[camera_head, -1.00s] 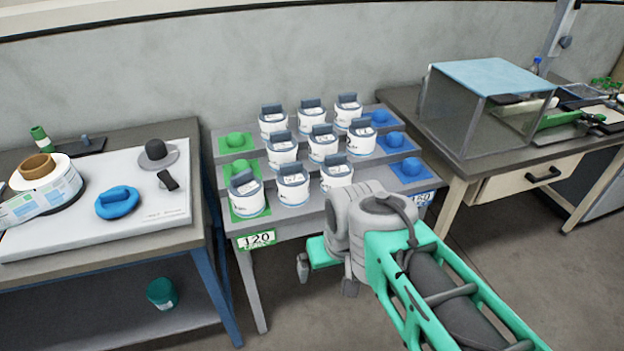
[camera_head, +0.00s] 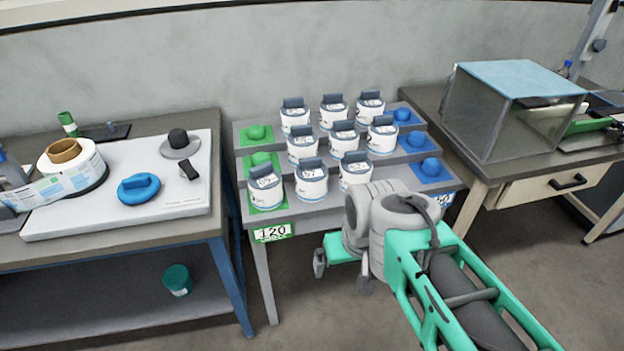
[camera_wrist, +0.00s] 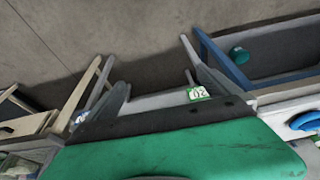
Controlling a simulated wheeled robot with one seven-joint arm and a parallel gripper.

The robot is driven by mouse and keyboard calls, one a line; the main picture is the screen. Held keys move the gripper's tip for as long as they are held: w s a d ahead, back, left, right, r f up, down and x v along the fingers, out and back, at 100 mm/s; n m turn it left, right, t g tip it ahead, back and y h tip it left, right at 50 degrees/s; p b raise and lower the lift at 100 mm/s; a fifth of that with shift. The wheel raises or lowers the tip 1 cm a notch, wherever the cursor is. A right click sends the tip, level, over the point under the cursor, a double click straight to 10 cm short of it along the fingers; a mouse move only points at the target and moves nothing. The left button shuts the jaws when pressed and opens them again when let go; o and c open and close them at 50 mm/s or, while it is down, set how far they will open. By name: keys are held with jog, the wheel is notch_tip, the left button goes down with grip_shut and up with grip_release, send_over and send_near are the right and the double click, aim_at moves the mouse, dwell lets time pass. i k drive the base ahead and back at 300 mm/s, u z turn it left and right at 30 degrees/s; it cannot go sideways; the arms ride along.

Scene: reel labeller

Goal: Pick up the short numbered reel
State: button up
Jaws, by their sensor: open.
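Several white reels with grey-blue tops and printed labels stand upright in three rows on a grey stepped stand (camera_head: 240,165). The front row holds a left reel (camera_head: 266,190) on a green pad, a middle reel (camera_head: 311,184) and a right reel (camera_head: 355,174). Their numbers are too small to read, and I cannot tell which is the short one. My gripper (camera_head: 342,279) is open and empty, in front of the stand, low and apart from the reels. In the wrist view, my gripper (camera_wrist: 160,84) points toward the floor and the stand's number sign; no reel shows there.
A left table (camera_head: 120,237) carries a label roll (camera_head: 75,175) and a blue knob (camera_head: 139,187). A clear box (camera_head: 515,110) stands right. Floor lies clear in front.

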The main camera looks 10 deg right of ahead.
aim_at(311, 174)
jog(key=u, duration=4.05)
jog(key=k, duration=1.5)
jog(key=z, duration=0.65)
